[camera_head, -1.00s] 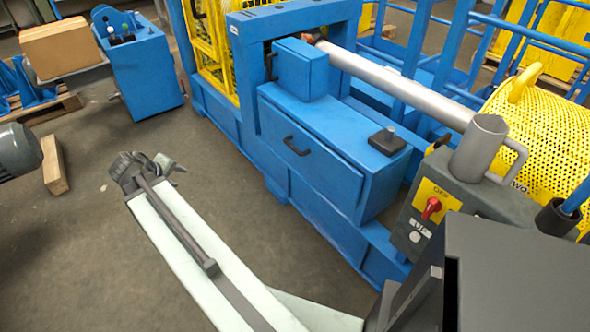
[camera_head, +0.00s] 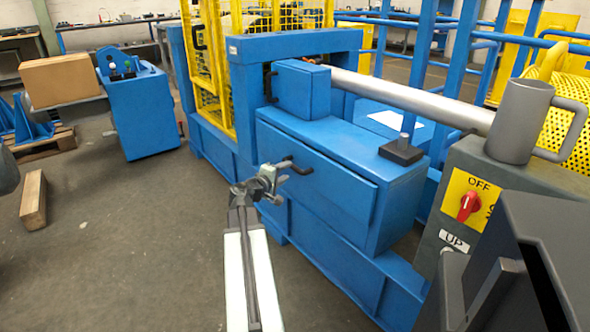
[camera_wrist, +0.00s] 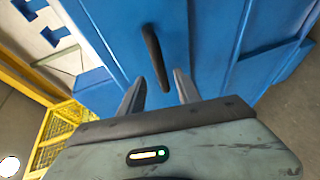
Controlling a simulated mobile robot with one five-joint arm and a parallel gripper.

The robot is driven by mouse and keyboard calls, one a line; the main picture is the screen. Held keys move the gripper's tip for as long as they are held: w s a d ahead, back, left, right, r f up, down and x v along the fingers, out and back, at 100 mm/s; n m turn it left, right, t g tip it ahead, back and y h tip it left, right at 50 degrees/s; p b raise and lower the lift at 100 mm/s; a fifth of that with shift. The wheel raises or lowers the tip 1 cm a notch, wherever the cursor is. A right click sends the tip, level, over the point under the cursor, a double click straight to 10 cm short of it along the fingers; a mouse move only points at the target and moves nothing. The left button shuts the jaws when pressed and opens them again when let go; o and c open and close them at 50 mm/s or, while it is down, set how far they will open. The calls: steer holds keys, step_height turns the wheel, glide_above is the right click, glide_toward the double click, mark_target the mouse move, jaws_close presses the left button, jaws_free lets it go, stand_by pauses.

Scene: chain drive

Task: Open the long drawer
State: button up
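The long drawer (camera_head: 330,199) is the wide blue front on the blue machine, with a black bar handle (camera_head: 298,166) near its left end. Its front sits close against the machine body. My gripper (camera_head: 276,174) is just in front of the handle in the head view. In the wrist view, the two fingers of my gripper (camera_wrist: 158,82) are spread apart. The black handle (camera_wrist: 155,55) runs lengthwise ahead of them, its near end between the fingertips. Nothing is held. Whether a finger touches the handle cannot be told.
A smaller blue box (camera_head: 302,91) with its own dark handle sits above the drawer. A grey control box with a red switch (camera_head: 469,206) and a metal mug (camera_head: 520,120) stand at right. A wooden block (camera_head: 33,200) lies on the floor at left. The floor before the drawer is clear.

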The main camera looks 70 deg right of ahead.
mark_target(292, 168)
steer(key=b+x, duration=0.1)
steer(key=x, duration=0.5)
steer(key=shift+d+f, duration=0.15)
steer(key=shift+d, duration=0.05)
jaws_close()
stand_by(1.0)
